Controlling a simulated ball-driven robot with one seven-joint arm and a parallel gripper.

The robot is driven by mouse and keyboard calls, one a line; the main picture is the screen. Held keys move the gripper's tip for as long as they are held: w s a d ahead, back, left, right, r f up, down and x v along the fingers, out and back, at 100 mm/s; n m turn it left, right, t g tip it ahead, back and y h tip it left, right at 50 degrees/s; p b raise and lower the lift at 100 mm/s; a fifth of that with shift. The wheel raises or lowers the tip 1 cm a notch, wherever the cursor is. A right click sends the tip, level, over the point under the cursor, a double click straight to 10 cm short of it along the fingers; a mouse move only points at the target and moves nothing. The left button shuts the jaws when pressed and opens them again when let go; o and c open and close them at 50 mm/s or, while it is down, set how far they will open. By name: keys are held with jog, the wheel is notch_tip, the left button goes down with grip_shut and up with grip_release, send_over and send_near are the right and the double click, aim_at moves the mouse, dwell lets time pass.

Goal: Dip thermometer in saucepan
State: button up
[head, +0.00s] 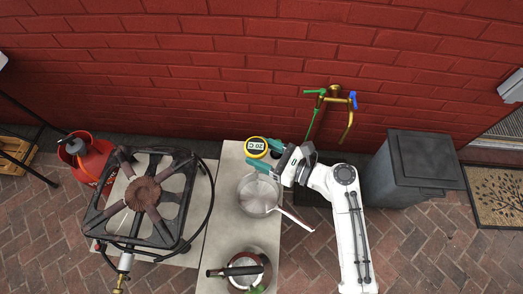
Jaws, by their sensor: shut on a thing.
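The thermometer (256,147) has a round yellow head with a display that reads 20 C. Its head is at the back end of the bench (228,208), just above the saucepan in the picture. My gripper (263,155) is shut on the thermometer, with its teal fingers beside the head. The saucepan (258,194) stands on the bench, with its handle pointing to the lower right. My gripper is over its back edge. The probe is hard to make out, so I cannot tell whether its tip is inside the pan.
A black gas burner (147,197) stands left of the bench, with a red gas bottle (90,158) behind it. A brass tap (335,95) is on the brick wall. A grey bin (413,168) stands at right.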

notch_tip(320, 180, down, 11)
jog(key=b, duration=0.9)
jog(key=shift+r, duration=0.2)
dwell(6.4)
